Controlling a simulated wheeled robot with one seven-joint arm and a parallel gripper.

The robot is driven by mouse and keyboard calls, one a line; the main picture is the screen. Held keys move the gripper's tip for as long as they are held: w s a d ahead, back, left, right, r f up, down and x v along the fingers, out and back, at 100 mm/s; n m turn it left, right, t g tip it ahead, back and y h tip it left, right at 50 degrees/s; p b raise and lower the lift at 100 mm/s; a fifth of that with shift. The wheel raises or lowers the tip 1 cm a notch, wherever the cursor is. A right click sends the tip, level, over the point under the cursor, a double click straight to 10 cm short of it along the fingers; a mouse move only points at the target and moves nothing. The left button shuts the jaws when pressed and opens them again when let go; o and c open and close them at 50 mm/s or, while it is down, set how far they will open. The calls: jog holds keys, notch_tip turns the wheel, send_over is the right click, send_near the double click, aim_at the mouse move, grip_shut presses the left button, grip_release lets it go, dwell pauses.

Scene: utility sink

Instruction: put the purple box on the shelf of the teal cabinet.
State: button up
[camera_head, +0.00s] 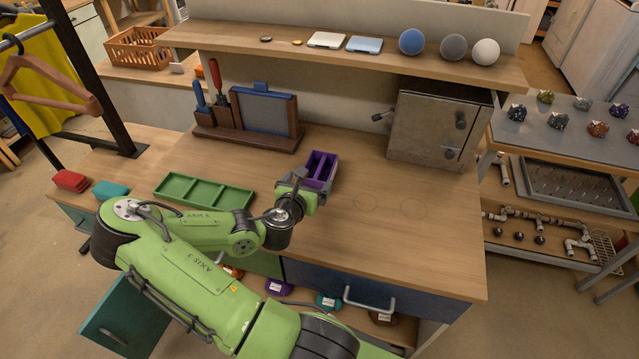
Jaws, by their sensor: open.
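The purple box (321,166) is an open-topped, divided box on the wooden workbench, right of the green tray. My gripper (308,186) is at the near left end of the box, pointing toward it. Its jaws are open; their tips are small and partly hidden, so I cannot tell whether they straddle a wall of the box. A teal door (125,316) stands swung out at the lower left, below the bench. My green arm covers most of the area beside it, so the teal cabinet's shelf is hidden.
A green compartment tray (203,193) lies left of the box. A tool rack (250,125) and a grey metal cabinet (437,128) stand behind. A long shelf (350,62) holding balls overhangs the back. The bench's right front is clear. A blue drawer (370,290) is below.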

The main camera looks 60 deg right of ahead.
aim_at(322, 163)
jog(key=x, duration=0.9)
jog(key=shift+d, duration=0.45)
jog(key=shift+a, duration=0.1)
jog(key=shift+c, duration=0.8)
jog(key=c, duration=0.8)
notch_tip(322, 163, up, 10)
jog(key=p, duration=0.4)
jog(key=shift+p, duration=0.35)
